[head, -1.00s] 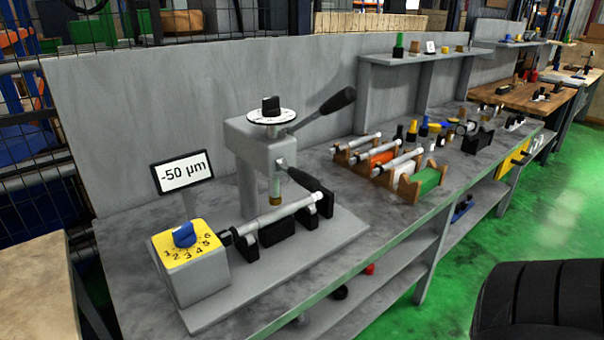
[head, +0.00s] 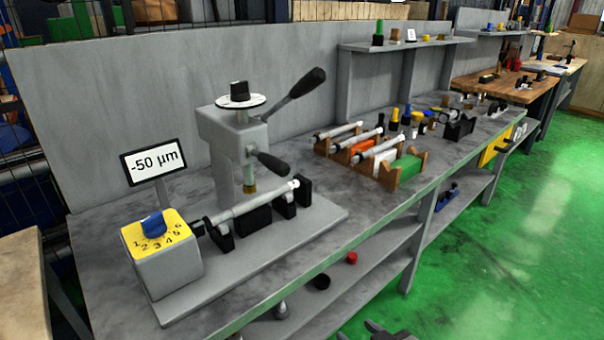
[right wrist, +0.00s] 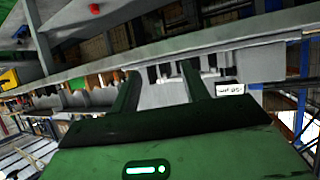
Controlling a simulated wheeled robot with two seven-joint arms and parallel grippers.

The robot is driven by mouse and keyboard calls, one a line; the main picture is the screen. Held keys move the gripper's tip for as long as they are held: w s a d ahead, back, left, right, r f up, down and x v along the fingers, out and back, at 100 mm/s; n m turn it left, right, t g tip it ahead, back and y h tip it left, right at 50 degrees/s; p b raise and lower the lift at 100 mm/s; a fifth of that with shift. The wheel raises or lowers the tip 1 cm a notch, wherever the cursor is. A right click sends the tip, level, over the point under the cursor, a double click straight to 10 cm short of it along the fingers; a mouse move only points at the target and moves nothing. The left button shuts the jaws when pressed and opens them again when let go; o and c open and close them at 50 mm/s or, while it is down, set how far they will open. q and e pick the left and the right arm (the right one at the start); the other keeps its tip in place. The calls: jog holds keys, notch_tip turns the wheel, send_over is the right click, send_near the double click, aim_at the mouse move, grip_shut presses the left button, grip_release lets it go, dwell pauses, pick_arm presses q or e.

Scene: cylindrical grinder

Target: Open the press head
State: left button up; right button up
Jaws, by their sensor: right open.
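The grey press (head: 236,150) stands at the left of the bench, with a black knob and white dial on top. An upper lever with a black handle (head: 307,82) points up and right. A lower lever with a black handle (head: 273,164) points right and slightly down. The brass-coloured press tip (head: 249,188) is just above a metal shaft (head: 250,206) lying in black supports; whether they touch I cannot tell. My right gripper (head: 386,332) shows at the bottom edge, below and right of the press and away from it. In the right wrist view its fingers (right wrist: 160,72) are apart and empty.
A yellow-topped box (head: 158,233) with a blue knob and a "-50 µm" sign (head: 153,161) stand left of the press. Wooden racks (head: 330,146) with shafts sit further along the bench. The lower shelf (head: 335,282) holds small caps. Green floor (head: 480,260) is clear at right.

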jog(key=w+a+r+n+t+y+b, duration=0.2)
jog(key=w+r+n+y, duration=0.1)
jog(key=w+r, duration=0.7)
jog(key=n+y+b, duration=0.2)
jog(key=n+y, duration=0.1)
jog(key=n, duration=0.1)
send_near(275, 165)
jog(key=x, duration=0.4)
jog(key=p+x, duration=0.1)
jog(key=x, duration=0.2)
jog(key=d+f+x, duration=0.1)
jog(key=x, duration=0.3)
jog(key=shift+w+a+p, duration=0.25)
jog(key=shift+w+p, duration=0.15)
jog(key=shift+w, duration=0.15)
jog(key=shift+c, duration=0.4)
grip_shut()
